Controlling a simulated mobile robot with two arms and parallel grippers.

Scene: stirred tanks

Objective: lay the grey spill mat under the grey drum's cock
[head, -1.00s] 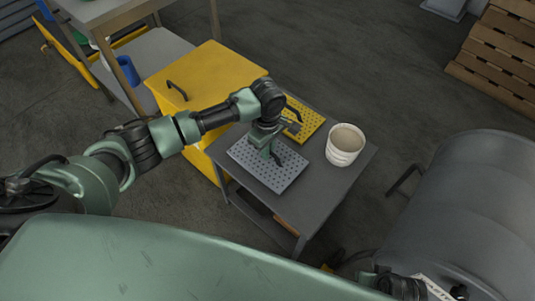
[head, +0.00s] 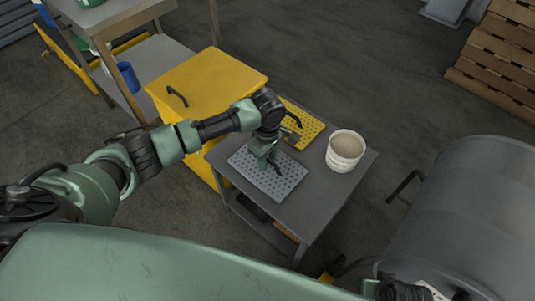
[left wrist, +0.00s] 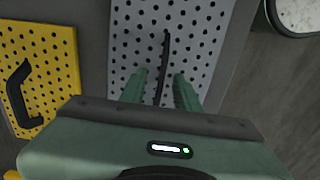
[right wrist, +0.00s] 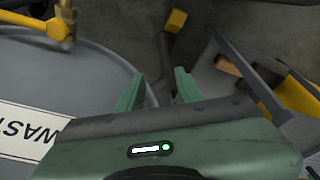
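The grey spill mat (head: 251,178), a perforated plate with a black handle, lies flat on the grey table. My left gripper (head: 270,164) is over it. In the left wrist view the mat (left wrist: 208,27) lies below my left gripper (left wrist: 160,90), whose fingers are apart on either side of the upright handle (left wrist: 164,60). I cannot tell whether they touch it. The grey drum (head: 465,215) lies at the right. In the right wrist view its brass cock (right wrist: 66,18) with a yellow lever is at the upper left. My right gripper (right wrist: 158,88) is open and empty beside the drum (right wrist: 100,75).
A yellow perforated mat (head: 304,127) with a black handle lies behind the grey one. A white bucket (head: 344,152) with pale contents stands on the table's right (head: 320,205). A yellow cabinet (head: 210,78) stands at the left. Wooden pallets (head: 495,62) are at the back right.

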